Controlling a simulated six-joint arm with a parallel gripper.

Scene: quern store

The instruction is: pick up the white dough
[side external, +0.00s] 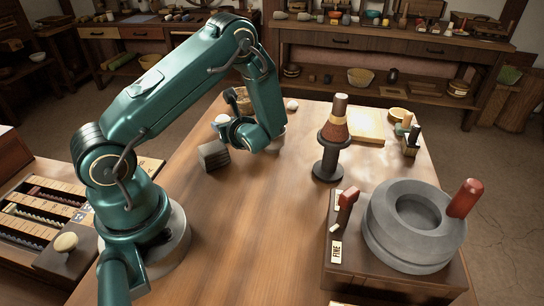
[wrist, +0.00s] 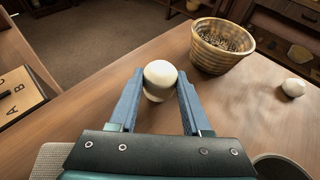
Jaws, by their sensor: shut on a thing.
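The white dough (wrist: 160,76) is a smooth, rounded white lump between the two blue-grey fingers of my gripper (wrist: 159,88) in the wrist view. My gripper is shut on it, with a finger against each side. In the side view the dough (side external: 222,118) shows as a small pale patch by my gripper (side external: 224,126), near the table's far left edge. The arm partly hides the grip there. I cannot tell whether the dough touches the table.
A woven basket (wrist: 222,45) with dark contents stands right of the dough. A second white lump (wrist: 292,87) lies farther right. A dark grey block (side external: 213,155) sits close to my gripper. A stone quern (side external: 413,225) and dark stand (side external: 329,160) are farther right. The middle table is clear.

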